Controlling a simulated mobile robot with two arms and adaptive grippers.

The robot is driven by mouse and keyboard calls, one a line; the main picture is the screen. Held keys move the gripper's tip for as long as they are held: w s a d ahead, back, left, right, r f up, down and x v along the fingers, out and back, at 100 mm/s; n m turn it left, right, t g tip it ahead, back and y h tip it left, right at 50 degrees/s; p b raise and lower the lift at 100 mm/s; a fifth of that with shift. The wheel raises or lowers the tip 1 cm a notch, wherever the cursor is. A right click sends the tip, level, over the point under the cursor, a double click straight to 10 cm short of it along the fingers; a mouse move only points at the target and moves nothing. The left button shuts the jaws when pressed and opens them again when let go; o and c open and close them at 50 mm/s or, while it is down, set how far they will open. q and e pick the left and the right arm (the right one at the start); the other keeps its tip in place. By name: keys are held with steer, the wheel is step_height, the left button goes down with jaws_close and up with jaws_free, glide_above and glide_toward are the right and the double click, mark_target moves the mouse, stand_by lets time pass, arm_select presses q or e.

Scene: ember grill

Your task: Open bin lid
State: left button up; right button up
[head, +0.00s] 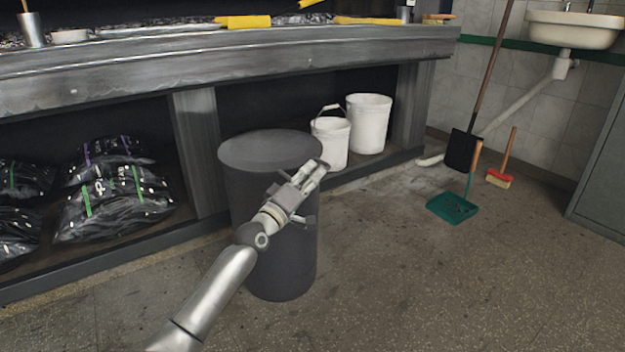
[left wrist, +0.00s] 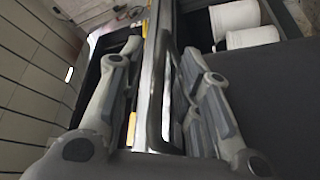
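The bin (head: 275,255) is a dark grey cylinder standing on the floor before the counter. Its round flat lid (head: 262,149) lies level on top and looks closed. My left gripper (head: 318,168) is at the lid's right front edge, with the arm passing in front of the bin. In the left wrist view its two fingers (left wrist: 160,50) are apart, and a thin edge, seemingly the lid's rim, shows between them. I cannot tell whether they touch it. The dark bin wall (left wrist: 275,110) fills the right of that view. My right gripper is not in view.
Two white buckets (head: 368,125) stand on the low shelf right behind the bin. Black bags (head: 115,190) lie on the shelf at left. The counter (head: 130,72) overhangs behind the bin. A teal dustpan (head: 452,208) and red brush (head: 498,180) are at right. The front right floor is clear.

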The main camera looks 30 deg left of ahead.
arm_select(q)
steer(key=shift+w+r, duration=0.2)
steer(key=shift+w, duration=0.5)
jaws_close()
